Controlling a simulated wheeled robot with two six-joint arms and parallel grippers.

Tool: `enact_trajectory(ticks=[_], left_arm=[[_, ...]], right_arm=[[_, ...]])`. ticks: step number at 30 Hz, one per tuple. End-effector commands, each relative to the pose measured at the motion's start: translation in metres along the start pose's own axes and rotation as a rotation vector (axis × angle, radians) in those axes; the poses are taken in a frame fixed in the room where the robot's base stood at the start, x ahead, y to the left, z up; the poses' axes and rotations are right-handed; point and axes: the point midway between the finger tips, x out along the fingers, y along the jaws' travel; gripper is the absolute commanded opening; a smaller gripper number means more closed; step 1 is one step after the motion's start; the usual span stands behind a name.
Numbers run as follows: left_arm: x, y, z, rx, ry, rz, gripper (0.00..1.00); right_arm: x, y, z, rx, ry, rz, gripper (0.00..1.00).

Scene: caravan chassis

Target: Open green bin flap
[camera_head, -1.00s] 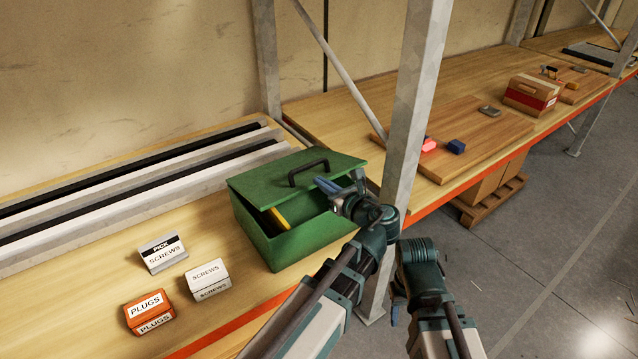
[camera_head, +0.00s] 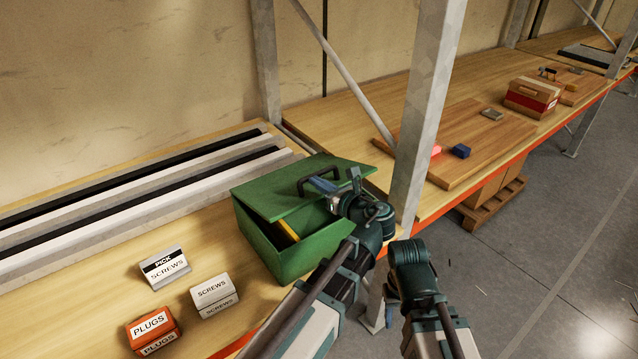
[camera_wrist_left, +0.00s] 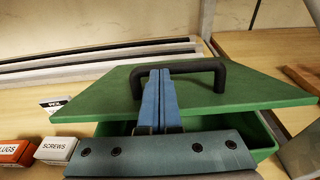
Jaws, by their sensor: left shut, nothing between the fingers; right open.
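The green bin (camera_head: 275,250) is a metal box on the wooden shelf. Its flap (camera_head: 275,192) is a flat green lid with a black handle (camera_head: 303,186). The lid sits ajar, with a dark gap along its front and right side where a yellow item (camera_head: 288,228) shows. My left gripper (camera_head: 322,184) is shut and empty, its blue fingers over the lid at the handle. In the left wrist view the fingertips (camera_wrist_left: 158,74) overlap the handle (camera_wrist_left: 190,66) near its left end; I cannot tell whether they touch. My right gripper (camera_head: 390,314) is mostly hidden behind its wrist.
A grey rack post (camera_head: 428,110) stands just right of the bin. Two screws boxes (camera_head: 166,267) (camera_head: 214,293) and an orange plugs box (camera_head: 153,330) lie left of it. Metal profiles (camera_head: 130,195) lie behind. A board with small blocks (camera_head: 460,151) is on the far shelf.

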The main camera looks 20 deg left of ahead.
Motion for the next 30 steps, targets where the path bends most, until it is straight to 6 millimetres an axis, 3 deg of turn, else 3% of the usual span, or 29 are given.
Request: enact_trajectory(ticks=[20,26,30], left_arm=[[0.006,0.000,0.009,-0.003,0.034,0.005,0.00],[0.009,0.001,0.021,-0.001,0.062,0.007,0.00],[0.013,0.000,0.036,-0.003,0.104,0.008,0.00]], right_arm=[[-0.015,0.001,0.001,0.000,0.000,0.000,0.50],[-0.032,0.003,0.002,0.000,0.000,0.000,0.50],[-0.055,0.005,0.003,0.000,0.000,0.000,0.50]])
